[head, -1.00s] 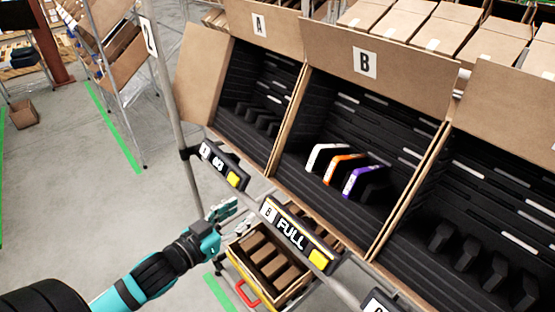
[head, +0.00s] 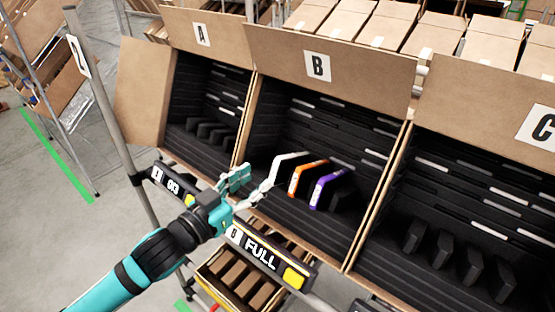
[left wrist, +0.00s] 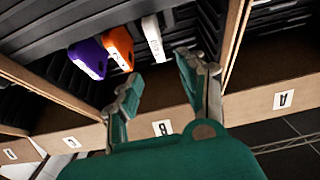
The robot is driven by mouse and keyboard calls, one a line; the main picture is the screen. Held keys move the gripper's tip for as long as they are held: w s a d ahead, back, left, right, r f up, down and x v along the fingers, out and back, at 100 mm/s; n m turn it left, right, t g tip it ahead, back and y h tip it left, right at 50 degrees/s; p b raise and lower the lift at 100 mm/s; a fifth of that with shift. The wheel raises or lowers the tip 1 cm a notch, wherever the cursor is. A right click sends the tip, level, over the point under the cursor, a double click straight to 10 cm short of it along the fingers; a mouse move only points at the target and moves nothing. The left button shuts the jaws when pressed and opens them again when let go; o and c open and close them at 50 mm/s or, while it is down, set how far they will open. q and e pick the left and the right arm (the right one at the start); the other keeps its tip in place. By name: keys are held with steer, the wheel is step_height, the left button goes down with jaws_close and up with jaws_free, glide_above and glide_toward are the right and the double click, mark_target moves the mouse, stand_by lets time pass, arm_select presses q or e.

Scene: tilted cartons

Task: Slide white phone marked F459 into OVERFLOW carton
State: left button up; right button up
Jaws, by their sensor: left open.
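The white phone (head: 288,162) stands tilted in a slot of carton B (head: 262,105), left of an orange and a purple phone. It also shows in the left wrist view (left wrist: 153,38); its marking is too small to read. My left gripper (head: 248,186) is open and empty at the front of carton B, close to the white phone's near end. In the left wrist view its fingers (left wrist: 158,82) are spread below the phone, apart from it. No carton with a readable OVERFLOW label shows. My right gripper is out of view.
The orange phone (head: 306,178) and purple phone (head: 327,188) stand close beside the white one. Carton A (head: 150,95) and carton C (head: 480,110) flank B. A display reading FULL (head: 262,252) hangs below B. A divided carton (head: 207,272) sits underneath.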

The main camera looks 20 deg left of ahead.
mark_target(275, 164)
arm_select(q)
steer(key=p+x, duration=0.2)
steer(key=x, duration=0.7)
steer(key=shift+s, duration=0.1)
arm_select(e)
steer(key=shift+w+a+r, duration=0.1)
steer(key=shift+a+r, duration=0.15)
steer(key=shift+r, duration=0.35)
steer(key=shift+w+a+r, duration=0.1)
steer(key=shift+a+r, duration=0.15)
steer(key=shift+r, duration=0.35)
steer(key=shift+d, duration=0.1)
arm_select(q)
jaws_close()
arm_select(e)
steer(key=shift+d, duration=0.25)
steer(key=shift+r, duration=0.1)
arm_select(q)
steer(key=shift+s+a+r+p, duration=0.3)
steer(key=shift+s+r+p, duration=0.45)
steer(key=shift+s+p, duration=0.2)
steer(key=shift+s+a+r, duration=0.15)
steer(key=shift+s, duration=0.05)
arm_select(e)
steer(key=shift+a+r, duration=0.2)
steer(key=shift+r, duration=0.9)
arm_select(q)
steer(key=shift+s, duration=0.1)
